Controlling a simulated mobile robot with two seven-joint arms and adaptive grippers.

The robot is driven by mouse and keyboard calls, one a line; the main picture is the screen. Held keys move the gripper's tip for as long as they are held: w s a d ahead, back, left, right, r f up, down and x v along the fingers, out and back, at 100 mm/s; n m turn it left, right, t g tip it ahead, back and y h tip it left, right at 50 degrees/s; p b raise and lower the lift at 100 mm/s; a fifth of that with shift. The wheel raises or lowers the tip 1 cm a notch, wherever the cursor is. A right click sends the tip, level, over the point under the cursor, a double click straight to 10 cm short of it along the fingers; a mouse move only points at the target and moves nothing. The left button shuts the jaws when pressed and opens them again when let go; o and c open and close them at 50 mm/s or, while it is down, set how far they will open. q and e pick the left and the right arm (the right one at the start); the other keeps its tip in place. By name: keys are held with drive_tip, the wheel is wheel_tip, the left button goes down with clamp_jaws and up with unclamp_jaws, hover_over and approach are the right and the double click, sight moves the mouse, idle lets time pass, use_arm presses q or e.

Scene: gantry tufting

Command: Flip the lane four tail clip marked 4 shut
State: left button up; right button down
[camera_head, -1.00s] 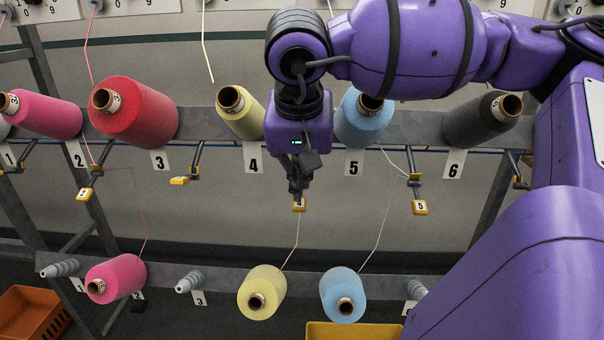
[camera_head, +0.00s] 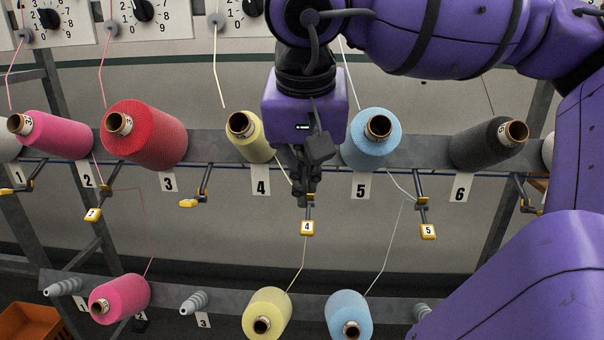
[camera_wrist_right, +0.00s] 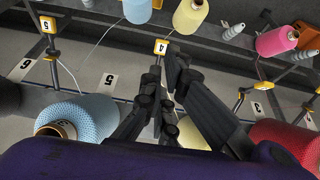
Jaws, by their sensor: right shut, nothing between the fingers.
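The lane four tail clip (camera_head: 307,228) is a small yellow tab with a white face marked 4, hanging below the upper rail. It also shows in the right wrist view (camera_wrist_right: 161,47), beyond my fingertips. A pale yellow strand runs from it down to the lower yellow cone (camera_head: 267,313). My right gripper (camera_head: 303,198) is shut and empty, pointing down just above the tab and covering much of the clip's arm. I cannot tell whether it touches the arm or whether the clip's jaw is shut. My left gripper is out of view.
The upper yellow cone (camera_head: 252,137) and blue cone (camera_head: 371,140) flank my right gripper. The clip marked 5 (camera_head: 428,232) hangs to the right, and the lane three clip (camera_head: 188,203) to the left. The lower rail (camera_head: 225,300) carries more cones. An orange crate (camera_head: 27,325) stands at lower left.

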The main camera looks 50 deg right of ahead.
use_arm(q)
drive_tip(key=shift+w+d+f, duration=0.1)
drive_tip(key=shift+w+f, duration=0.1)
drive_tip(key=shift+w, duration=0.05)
use_arm(e)
drive_tip(key=shift+s+a+r, duration=1.1)
drive_tip(key=shift+a+r, duration=0.1)
drive_tip(key=shift+r, duration=0.1)
